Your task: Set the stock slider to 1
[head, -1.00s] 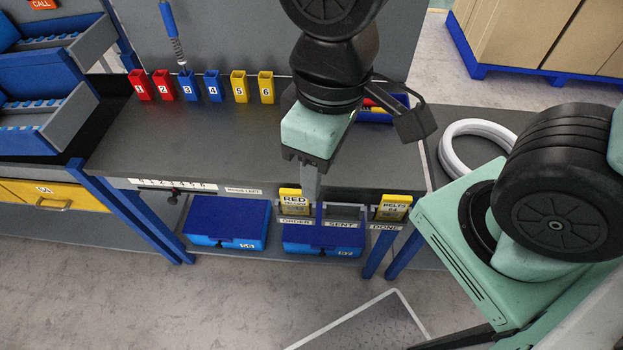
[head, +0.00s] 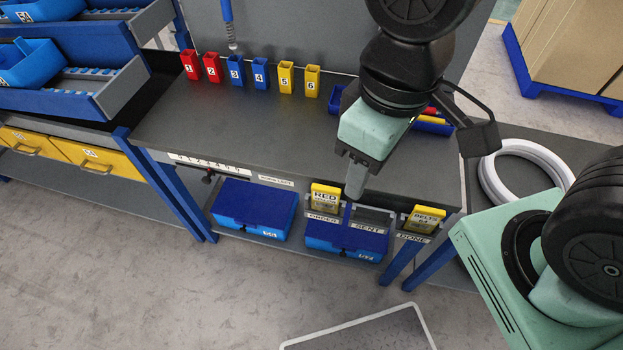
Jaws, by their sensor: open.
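The stock slider is on the front edge of the workbench, left of the middle. Its white number strip (head: 212,164) has small digits along it. Its dark knob (head: 208,178) sits just below the strip, near the middle of the scale; the exact digit is too small to tell. My gripper (head: 355,185) points down at the bench's front edge, well to the right of the slider, beside the yellow RED card (head: 325,197). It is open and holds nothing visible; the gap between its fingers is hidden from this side.
Numbered red, blue and yellow cups (head: 260,72) stand along the back of the workbench (head: 280,125). Blue boxes (head: 254,205) sit below it. A BELTS card (head: 424,218) hangs at the right. A white ring (head: 490,180) lies farther right. The benchtop's middle is clear.

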